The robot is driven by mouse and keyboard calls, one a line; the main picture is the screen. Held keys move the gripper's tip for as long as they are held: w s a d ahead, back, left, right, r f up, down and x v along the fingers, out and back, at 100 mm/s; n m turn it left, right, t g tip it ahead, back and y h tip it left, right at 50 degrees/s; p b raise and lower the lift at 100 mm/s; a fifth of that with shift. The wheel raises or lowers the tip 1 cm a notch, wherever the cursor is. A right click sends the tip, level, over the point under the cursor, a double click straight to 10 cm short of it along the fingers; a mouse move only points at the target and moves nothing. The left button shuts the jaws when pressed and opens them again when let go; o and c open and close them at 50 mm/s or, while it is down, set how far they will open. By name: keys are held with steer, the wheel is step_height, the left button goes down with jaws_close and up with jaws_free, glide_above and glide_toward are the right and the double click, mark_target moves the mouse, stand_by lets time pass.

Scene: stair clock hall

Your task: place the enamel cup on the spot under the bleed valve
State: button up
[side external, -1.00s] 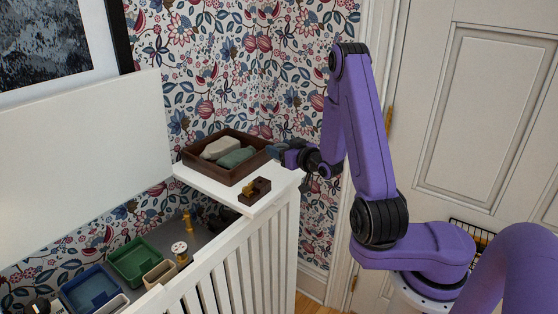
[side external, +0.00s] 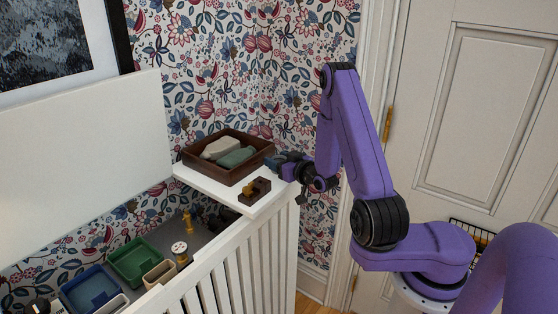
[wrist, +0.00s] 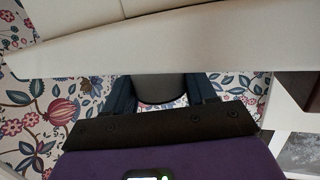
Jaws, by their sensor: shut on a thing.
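My gripper (side external: 281,163) is at the right end of the white ledge, close to the right side of the brown tray. In the wrist view its two dark blue fingers are shut on a dark grey, rounded thing, which I take to be the enamel cup (wrist: 161,88). Only part of the cup shows there; in the side view I cannot tell it from the fingers. A small upright brass fitting (side external: 187,222), perhaps the bleed valve, stands down inside the white slatted cabinet at the left, well away from my gripper. I cannot make out a marked spot under it.
The brown tray (side external: 188,162) holds a pale and a green rounded thing. A small brown block with a brass part (side external: 254,191) sits on the ledge (side external: 215,192).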

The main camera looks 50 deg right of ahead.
steer(key=o, duration=1)
steer(key=shift+o, duration=0.2)
steer(key=shift+r, duration=0.15)
steer(key=shift+v, duration=6)
